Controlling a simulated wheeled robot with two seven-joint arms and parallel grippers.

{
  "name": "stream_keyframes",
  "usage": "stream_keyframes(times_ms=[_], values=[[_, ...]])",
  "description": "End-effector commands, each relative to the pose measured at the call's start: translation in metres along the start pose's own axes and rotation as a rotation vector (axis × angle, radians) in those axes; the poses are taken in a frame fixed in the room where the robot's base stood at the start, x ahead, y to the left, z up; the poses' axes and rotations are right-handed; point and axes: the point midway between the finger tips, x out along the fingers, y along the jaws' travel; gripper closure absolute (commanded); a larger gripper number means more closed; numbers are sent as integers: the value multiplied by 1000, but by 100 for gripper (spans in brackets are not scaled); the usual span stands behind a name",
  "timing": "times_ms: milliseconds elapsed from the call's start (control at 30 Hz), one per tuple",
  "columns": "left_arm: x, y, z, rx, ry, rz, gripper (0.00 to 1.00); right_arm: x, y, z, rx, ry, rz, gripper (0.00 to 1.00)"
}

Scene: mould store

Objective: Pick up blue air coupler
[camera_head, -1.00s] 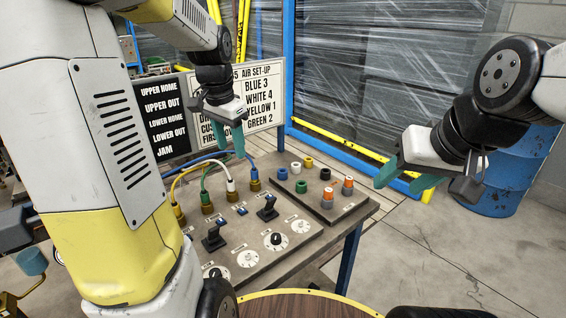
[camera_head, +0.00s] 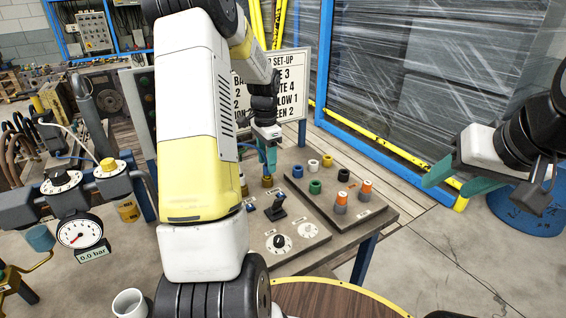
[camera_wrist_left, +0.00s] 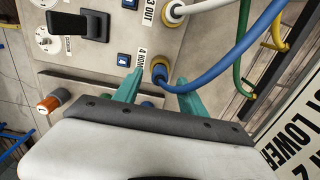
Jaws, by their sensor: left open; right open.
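The blue air coupler (camera_wrist_left: 160,72) is the blue-hosed end seated on a brass fitting beside the "4" label in the left wrist view. Its blue hose (camera_wrist_left: 215,75) curves away to the upper right. My left gripper (camera_wrist_left: 158,82) is open, with one teal finger on each side of the coupler near the fingertips; contact is not clear. In the head view my left gripper (camera_head: 267,161) points down over the brass fitting (camera_head: 267,181), and my arm hides much of the panel. My right gripper (camera_head: 452,184) is open and empty, off to the right above the floor.
A raised plate on the bench holds a blue ring (camera_head: 298,172), a green ring (camera_head: 315,187) and orange-topped pieces (camera_head: 365,188). A black lever (camera_head: 276,208) and dials stand in front. White (camera_wrist_left: 175,12), green and yellow hoses run near the coupler. A sign (camera_head: 290,85) stands behind.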

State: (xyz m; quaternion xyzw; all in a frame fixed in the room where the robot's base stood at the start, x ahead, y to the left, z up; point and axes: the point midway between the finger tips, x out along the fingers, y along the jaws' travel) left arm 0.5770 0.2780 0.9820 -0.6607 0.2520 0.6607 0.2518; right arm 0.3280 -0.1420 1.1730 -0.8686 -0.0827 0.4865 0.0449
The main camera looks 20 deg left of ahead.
Motion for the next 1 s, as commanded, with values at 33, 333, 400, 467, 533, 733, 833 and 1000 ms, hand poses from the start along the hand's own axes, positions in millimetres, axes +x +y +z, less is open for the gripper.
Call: stream_keyframes(times_ms=[33, 333, 400, 467, 533, 733, 833, 1000], values=[[9, 1, 1, 0, -2, 3, 51, 0, 0, 0, 0, 0, 0, 47], [25, 0, 0, 0, 0, 0, 51, 0, 0, 0, 0, 0, 0, 47], [25, 0, 0, 0, 0, 0, 51, 0, 0, 0, 0, 0, 0, 47], [25, 0, 0, -1, 0, 0, 57, 0, 0, 0, 0, 0, 0, 47], [25, 0, 0, -1, 0, 0, 71, 0, 0, 0, 0, 0, 0, 47], [25, 0, 0, -1, 0, 0, 100, 0, 0, 0, 0, 0, 0, 47], [24, 0, 0, -1, 0, -1, 100, 0, 0, 0, 0, 0, 0, 47], [24, 0, 0, -1, 0, -1, 100, 0, 0, 0, 0, 0, 0, 47]])
